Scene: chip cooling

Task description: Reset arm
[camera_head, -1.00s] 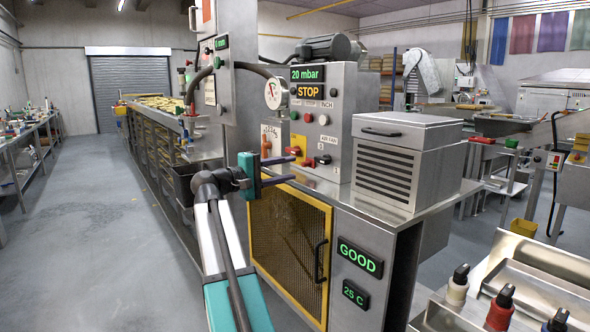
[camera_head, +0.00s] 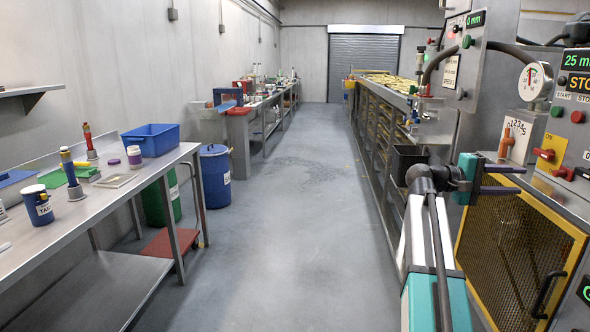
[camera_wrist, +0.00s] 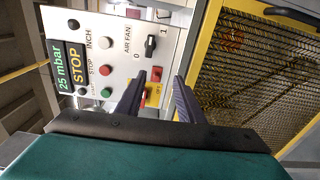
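My gripper (camera_head: 517,180) is held out in front of the machine on the right in the head view, above the yellow-framed mesh door (camera_head: 522,258). Its two dark fingers are apart with nothing between them, as the wrist view also shows (camera_wrist: 161,82). In the wrist view, the fingers point toward the control panel (camera_wrist: 92,45), apart from it as far as I can tell. A red switch on a yellow plate (camera_wrist: 152,93) shows beyond the gap between the fingers. The display (camera_wrist: 66,64) reads 25 mbar and STOP.
A steel bench on the left (camera_head: 110,200) holds a blue bin (camera_head: 152,139) and several small items. A blue drum (camera_head: 215,176) stands by it. The grey floor aisle (camera_head: 285,190) is clear. A long conveyor (camera_head: 375,130) runs back on the right.

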